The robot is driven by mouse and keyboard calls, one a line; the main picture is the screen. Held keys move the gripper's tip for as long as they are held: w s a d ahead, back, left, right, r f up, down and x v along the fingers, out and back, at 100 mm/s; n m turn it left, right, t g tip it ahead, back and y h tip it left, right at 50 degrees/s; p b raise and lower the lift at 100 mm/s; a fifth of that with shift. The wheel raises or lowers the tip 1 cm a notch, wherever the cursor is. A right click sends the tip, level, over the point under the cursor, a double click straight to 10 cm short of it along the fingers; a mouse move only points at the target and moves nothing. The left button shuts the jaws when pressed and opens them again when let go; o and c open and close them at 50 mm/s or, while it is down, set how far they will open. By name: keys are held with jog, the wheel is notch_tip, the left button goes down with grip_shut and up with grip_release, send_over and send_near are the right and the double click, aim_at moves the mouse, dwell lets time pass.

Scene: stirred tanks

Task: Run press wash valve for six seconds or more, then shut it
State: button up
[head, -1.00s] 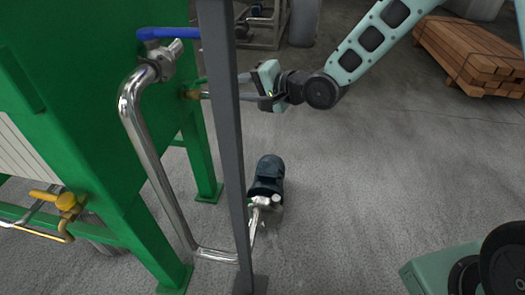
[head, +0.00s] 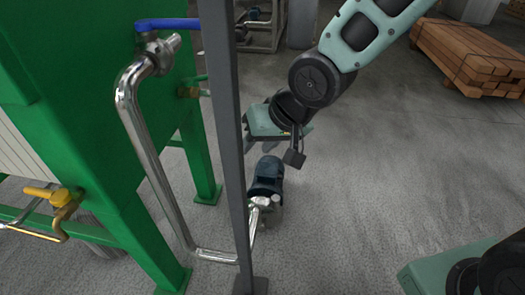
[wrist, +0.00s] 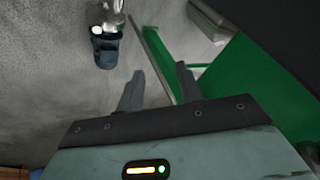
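Three valves show in the head view, and no label tells me which is the press wash valve. A brass valve with a green lever (head: 189,91) sits on the green press's side, partly behind the grey post. A blue-handled valve (head: 158,44) tops the steel pipe; its lever points right. A yellow-handled valve (head: 63,203) is at lower left. My gripper (head: 263,146) is right of the post, below and right of the green-lever valve, apart from it. In the wrist view its two fingers (wrist: 160,82) are spread, with nothing between them.
The grey post (head: 229,150) stands between my gripper and the valves. A dark blue pump (head: 267,178) sits on the floor below my gripper; it also shows in the wrist view (wrist: 107,50). Stacked timber (head: 468,55) lies at upper right. The floor right of the pump is clear.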

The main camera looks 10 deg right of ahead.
jog(key=shift+s+d+n+h, duration=0.25)
jog(key=shift+s+n+h, duration=0.05)
jog(key=shift+s, duration=0.65)
